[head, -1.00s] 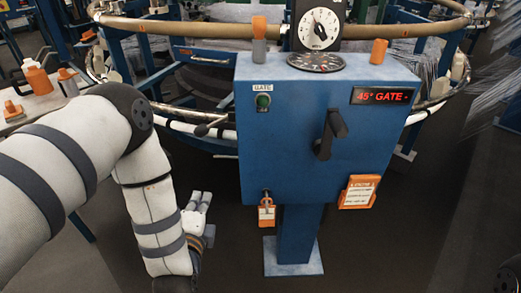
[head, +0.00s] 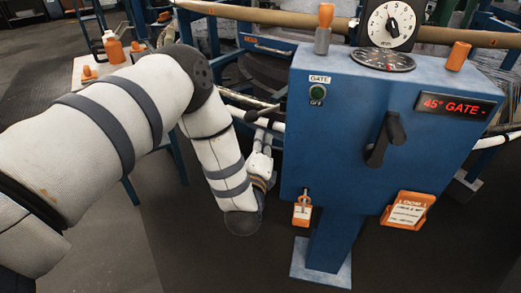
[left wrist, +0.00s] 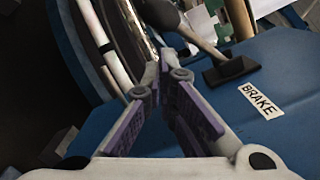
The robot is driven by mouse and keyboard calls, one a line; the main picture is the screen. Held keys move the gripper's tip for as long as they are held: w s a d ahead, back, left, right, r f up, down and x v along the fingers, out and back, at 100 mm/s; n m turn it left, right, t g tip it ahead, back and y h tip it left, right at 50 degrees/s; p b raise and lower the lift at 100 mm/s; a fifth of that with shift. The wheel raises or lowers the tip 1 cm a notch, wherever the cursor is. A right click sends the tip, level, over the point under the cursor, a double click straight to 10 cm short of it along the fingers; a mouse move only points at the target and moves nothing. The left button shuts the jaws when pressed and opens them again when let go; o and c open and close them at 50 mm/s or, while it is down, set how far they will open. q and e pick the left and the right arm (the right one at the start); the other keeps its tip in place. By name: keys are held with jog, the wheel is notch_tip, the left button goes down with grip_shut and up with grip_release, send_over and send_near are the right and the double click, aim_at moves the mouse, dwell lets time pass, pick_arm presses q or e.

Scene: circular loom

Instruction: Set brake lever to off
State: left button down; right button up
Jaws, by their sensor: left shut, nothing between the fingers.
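The brake lever (head: 264,112) sticks out from the left side of the blue control box (head: 345,175), its dark knob pointing left. In the left wrist view the lever (left wrist: 202,32) has a grey shaft, a dark knob and a black base, with a white BRAKE label (left wrist: 261,102) beside the base. My left gripper (head: 262,134) is just below the lever in the head view. In the left wrist view its fingers (left wrist: 160,66) are shut and empty, with the tips close to the shaft and knob. I cannot tell whether they touch. My right gripper is out of view.
The loom's ring (head: 225,12) runs behind. Open floor lies at lower left.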

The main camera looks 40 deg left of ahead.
aim_at(262, 113)
pick_arm(q)
jog(key=x, duration=0.3)
jog(key=shift+w+a, duration=0.15)
jog(key=shift+w, duration=0.2)
jog(key=shift+r, duration=0.1)
jog(key=shift+s+a+r+m+p, duration=0.1)
jog(key=shift+a+r+m+p, duration=0.1)
jog(key=shift+m+p, duration=0.25)
